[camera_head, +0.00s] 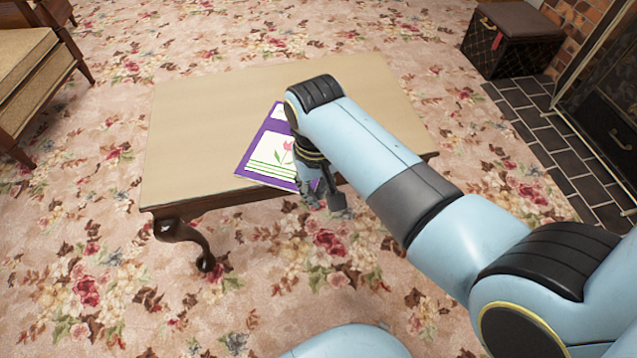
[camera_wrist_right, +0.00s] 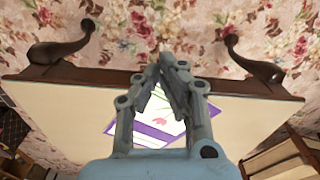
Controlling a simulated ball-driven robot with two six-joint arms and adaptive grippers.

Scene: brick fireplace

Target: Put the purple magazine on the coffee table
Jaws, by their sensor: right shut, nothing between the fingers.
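The purple magazine (camera_head: 266,150), with a white panel and a pink tulip, lies flat on the coffee table (camera_head: 205,120) near its front edge. My right arm covers the magazine's right part in the head view. My right gripper (camera_head: 328,200) is shut and empty at the table's front edge, by the magazine's front right corner. In the right wrist view the fingertips of the right gripper (camera_wrist_right: 168,62) meet, with nothing between them. The magazine (camera_wrist_right: 163,112) shows behind the fingers on the tabletop (camera_wrist_right: 60,110). My left gripper is not in view.
A wooden chair with a tan seat (camera_head: 25,65) stands at the left. A dark box with a brown top (camera_head: 510,40) stands at the back right beside the brick hearth (camera_head: 560,140). The left part of the tabletop is bare. Floral carpet (camera_head: 100,290) lies open in front.

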